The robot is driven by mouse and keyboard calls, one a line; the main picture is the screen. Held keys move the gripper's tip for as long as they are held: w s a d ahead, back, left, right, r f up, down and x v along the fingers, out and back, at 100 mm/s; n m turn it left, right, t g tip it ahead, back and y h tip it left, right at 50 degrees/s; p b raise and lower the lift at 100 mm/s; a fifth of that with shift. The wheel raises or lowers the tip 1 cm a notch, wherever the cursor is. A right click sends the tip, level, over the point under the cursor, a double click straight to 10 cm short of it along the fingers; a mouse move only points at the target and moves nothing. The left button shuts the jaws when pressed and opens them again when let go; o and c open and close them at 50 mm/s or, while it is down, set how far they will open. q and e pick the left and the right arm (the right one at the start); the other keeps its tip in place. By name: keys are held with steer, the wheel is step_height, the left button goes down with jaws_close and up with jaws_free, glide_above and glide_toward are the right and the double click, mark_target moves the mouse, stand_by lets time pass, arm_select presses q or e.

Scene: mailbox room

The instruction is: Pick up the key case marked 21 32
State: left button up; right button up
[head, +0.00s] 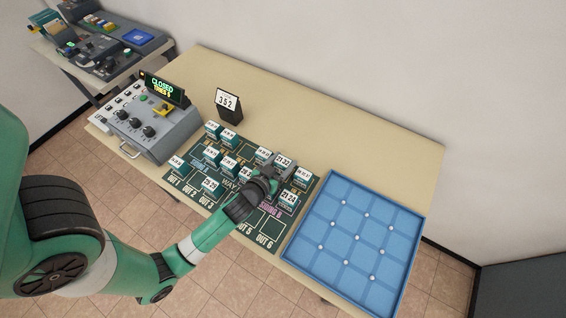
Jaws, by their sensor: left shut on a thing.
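The key case marked 21 32 (283,160) is a small teal case with a white label, at the right part of the dark green board (245,232). My left gripper (273,168) reaches it from the front and is shut on it. The fingers hide part of the case, and I cannot tell if it is clear of the board. My right gripper is not in view.
Several similar cases stand close around, one reading about 21 24 (289,196) just in front. A blue gridded tray (419,240) lies to the right. A grey control box (165,140) stands left, and a black sign reading 352 (229,107) behind.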

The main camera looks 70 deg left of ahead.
arm_select(q)
step_height(320, 180, up, 2)
steer(key=shift+r+p, duration=0.15)
steer(key=shift+p, duration=0.3)
steer(key=r+v, duration=0.2)
steer(key=v, duration=0.6)
steer(key=w+r+p+v, duration=0.1)
steer(key=v, duration=0.7)
steer(key=shift+a+r, duration=0.3)
steer(key=shift+r, duration=0.15)
